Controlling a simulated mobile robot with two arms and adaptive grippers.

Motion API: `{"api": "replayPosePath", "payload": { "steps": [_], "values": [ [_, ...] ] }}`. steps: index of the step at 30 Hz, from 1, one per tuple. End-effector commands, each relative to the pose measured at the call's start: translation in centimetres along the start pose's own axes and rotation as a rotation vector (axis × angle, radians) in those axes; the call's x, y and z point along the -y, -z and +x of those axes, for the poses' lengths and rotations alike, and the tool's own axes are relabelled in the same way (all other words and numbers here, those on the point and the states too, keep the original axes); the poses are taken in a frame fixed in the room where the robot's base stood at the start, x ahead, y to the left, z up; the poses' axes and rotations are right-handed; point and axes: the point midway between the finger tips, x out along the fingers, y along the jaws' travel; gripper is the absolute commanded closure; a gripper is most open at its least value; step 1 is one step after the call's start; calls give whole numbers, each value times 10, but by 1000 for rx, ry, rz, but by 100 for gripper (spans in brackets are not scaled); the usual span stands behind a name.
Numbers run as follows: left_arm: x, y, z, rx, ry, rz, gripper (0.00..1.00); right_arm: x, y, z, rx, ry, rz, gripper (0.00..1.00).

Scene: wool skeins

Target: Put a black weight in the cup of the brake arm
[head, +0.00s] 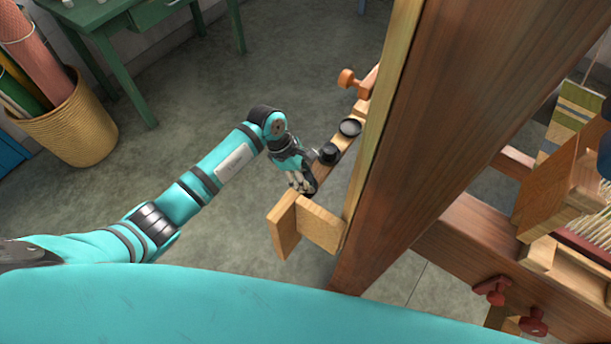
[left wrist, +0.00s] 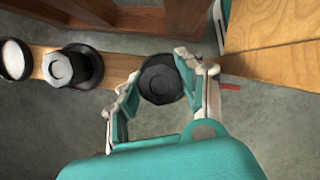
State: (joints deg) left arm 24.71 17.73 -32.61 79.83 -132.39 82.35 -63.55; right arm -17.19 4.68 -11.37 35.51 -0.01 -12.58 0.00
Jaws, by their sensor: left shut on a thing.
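My left gripper (head: 303,187) is shut on a black weight, which shows between its fingers in the left wrist view (left wrist: 161,78). Another black weight (head: 328,154) stands upright on this bar and shows in the left wrist view (left wrist: 72,68). Past it on the bar is a round black-rimmed cup (head: 350,128) with a pale inside in the left wrist view (left wrist: 15,59). Whether the second weight sits in a holder I cannot tell. My right gripper is not in view.
Wooden boards (head: 320,227) stand close to the gripper's near side. A large wooden post (head: 440,130) of the loom rises to the right. A wooden knob (head: 348,78) is past the cup. A wicker basket (head: 85,125) and green table (head: 100,15) are far left; the floor between is clear.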

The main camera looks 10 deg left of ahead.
Motion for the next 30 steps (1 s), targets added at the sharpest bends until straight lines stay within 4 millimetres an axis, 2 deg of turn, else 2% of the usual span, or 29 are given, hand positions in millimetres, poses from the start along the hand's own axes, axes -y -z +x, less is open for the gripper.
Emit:
{"api": "replayPosePath", "payload": {
  "steps": [13,14,19,20,30],
  "values": [
    [-1,3,8,0,-2,1,100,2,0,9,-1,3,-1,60],
    [-1,3,8,1,-2,1,61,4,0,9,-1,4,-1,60],
    [-1,3,8,1,-2,1,38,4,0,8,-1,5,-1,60],
    [-1,3,8,1,-1,0,35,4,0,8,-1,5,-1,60],
    [0,4,9,-1,1,0,35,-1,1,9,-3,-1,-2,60]
  ]
}}
